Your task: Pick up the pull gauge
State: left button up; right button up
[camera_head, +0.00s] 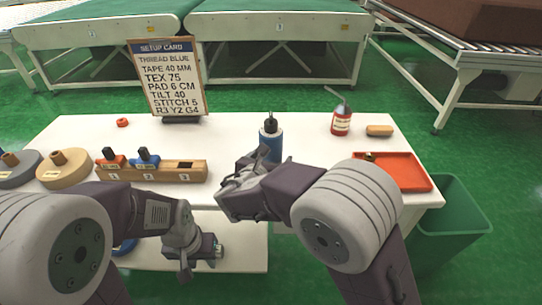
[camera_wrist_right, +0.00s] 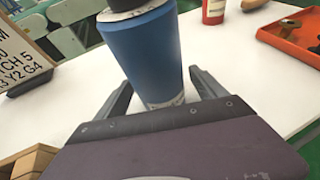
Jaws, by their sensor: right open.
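The blue cylinder with a black top (camera_head: 270,148), which looks like the pull gauge, stands upright on the white table, right of the middle. My right gripper (camera_head: 240,172) is close in front of it in the head view. In the right wrist view the blue body (camera_wrist_right: 150,55) lies between the two open fingers (camera_wrist_right: 162,95), with a gap on the left side. Its lower end is partly hidden by the gripper. My left gripper (camera_head: 197,255) is low, in front of the table's front edge, away from the cylinder; its jaw opening is unclear.
A wooden block (camera_head: 150,171) holds a red and a blue piece; two spools stand left of it. A setup card (camera_head: 168,78) stands behind. A red bottle (camera_head: 341,120), a tan piece (camera_head: 379,131) and an orange tray (camera_head: 405,182) are at right. A green bin (camera_head: 450,215) stands beside the table.

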aim_at(271, 145)
jog(key=shift+r, duration=0.1)
jog(key=shift+c, duration=1.2)
grip_shut()
jog(key=shift+r, duration=0.1)
jog(key=shift+r+p, duration=0.3)
notch_tip(271, 145, up, 4)
jog(key=shift+f+p, duration=0.1)
jog(key=shift+p, duration=0.9)
jog(key=s+d+r+p, duration=0.2)
jog(key=s+d+r, duration=0.4)
jog(key=d, duration=0.4)
jog(key=shift+r, duration=0.2)
jog(key=shift+w+a, duration=0.1)
